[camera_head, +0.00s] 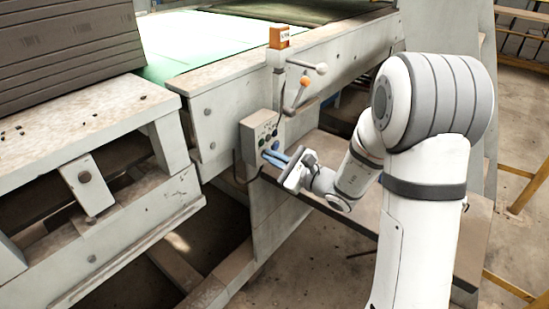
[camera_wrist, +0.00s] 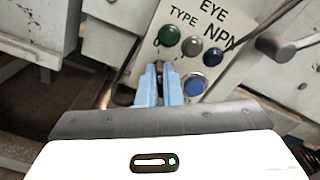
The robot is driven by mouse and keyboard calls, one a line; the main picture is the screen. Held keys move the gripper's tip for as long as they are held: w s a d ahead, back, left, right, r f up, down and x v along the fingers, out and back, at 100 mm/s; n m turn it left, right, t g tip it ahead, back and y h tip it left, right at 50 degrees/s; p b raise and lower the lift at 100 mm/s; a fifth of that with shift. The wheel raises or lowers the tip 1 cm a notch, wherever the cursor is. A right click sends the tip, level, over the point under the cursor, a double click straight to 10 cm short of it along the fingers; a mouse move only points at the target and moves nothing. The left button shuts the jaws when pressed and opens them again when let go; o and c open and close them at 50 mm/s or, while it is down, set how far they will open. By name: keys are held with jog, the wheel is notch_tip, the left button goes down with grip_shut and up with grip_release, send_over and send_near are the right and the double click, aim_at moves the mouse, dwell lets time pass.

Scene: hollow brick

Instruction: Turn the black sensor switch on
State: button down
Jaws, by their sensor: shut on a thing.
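A grey control box (camera_head: 256,138) stands on the side of the machine, and its labelled panel fills the top of the wrist view (camera_wrist: 226,62). The black switch (camera_wrist: 160,65) is low on the panel, below the green button (camera_wrist: 169,35), and mostly hidden by my fingers. My gripper (camera_wrist: 160,72) has light blue fingertips close together on this switch. In the head view my gripper (camera_head: 270,156) reaches the lower part of the box from the right. The switch's exact angle cannot be told.
A grey button (camera_wrist: 191,47), a dark blue button (camera_wrist: 214,57) and a blue button (camera_wrist: 194,86) sit close to my fingers. Levers with a white knob (camera_head: 321,68) and an orange knob (camera_head: 305,81) stick out above the box. A dark cable hangs beside it.

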jog(key=shift+m, duration=0.3)
jog(key=m+p, duration=0.6)
jog(key=m, duration=0.5)
jog(key=shift+w, duration=0.1)
jog(key=shift+f+m+p, duration=0.1)
jog(key=shift+m+p, duration=0.2)
jog(key=shift+p, duration=0.05)
dwell(0.4)
jog(key=c, duration=1.6)
grip_release()
jog(key=shift+d, duration=0.1)
jog(key=v, duration=0.7)
jog(key=shift+s+d, duration=0.25)
jog(key=shift+d, duration=0.1)
